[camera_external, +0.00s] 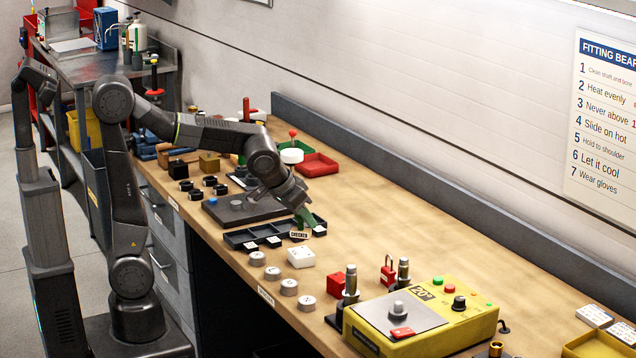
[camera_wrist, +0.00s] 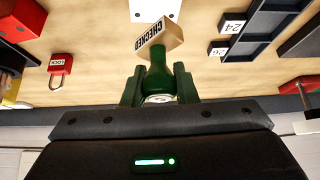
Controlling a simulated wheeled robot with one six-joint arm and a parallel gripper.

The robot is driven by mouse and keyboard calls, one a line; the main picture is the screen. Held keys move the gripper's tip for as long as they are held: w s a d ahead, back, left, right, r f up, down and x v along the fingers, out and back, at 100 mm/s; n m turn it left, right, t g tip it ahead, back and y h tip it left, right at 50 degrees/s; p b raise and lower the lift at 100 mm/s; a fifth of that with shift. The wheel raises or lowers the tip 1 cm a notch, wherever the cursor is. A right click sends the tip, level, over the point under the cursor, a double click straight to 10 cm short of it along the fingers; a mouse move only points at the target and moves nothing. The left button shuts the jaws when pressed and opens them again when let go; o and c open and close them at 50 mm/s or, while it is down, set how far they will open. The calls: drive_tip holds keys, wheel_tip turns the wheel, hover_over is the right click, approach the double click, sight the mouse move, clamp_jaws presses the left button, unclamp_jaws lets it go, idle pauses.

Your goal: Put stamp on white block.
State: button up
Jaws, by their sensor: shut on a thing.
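The stamp has a green handle and a pale wooden block lettered "CHECKED" (camera_wrist: 160,38); its lettered block also shows in the external view (camera_external: 299,235). My gripper (camera_wrist: 158,88) is shut on the stamp's handle, with one green finger on each side. In the external view my gripper (camera_external: 304,216) is by the right end of the black tray, and the stamp hangs at that end. The white block (camera_external: 301,257) lies on the bench just in front of the stamp, apart from it. Part of it shows at the top of the wrist view (camera_wrist: 158,9).
A black compartment tray (camera_external: 240,238) lies left of the stamp. Several round grey pieces (camera_external: 289,287) line the bench's front. Red padlocks (camera_external: 388,271), metal posts and a yellow control box (camera_external: 440,340) stand to the right.

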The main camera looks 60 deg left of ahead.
sight(303, 229)
drive_tip(key=shift+f, duration=1.85)
drive_tip(key=shift+f, duration=0.1)
drive_tip(key=shift+f+b, duration=0.15)
drive_tip(key=shift+b, duration=0.25)
drive_tip(key=o, duration=1)
drive_tip(key=shift+r, duration=0.2)
drive_tip(key=shift+r+p, duration=0.2)
drive_tip(key=shift+p, duration=0.15)
drive_tip(key=v, duration=1.1)
drive_tip(key=shift+s+r, duration=0.25)
drive_tip(key=shift+r, duration=0.1)
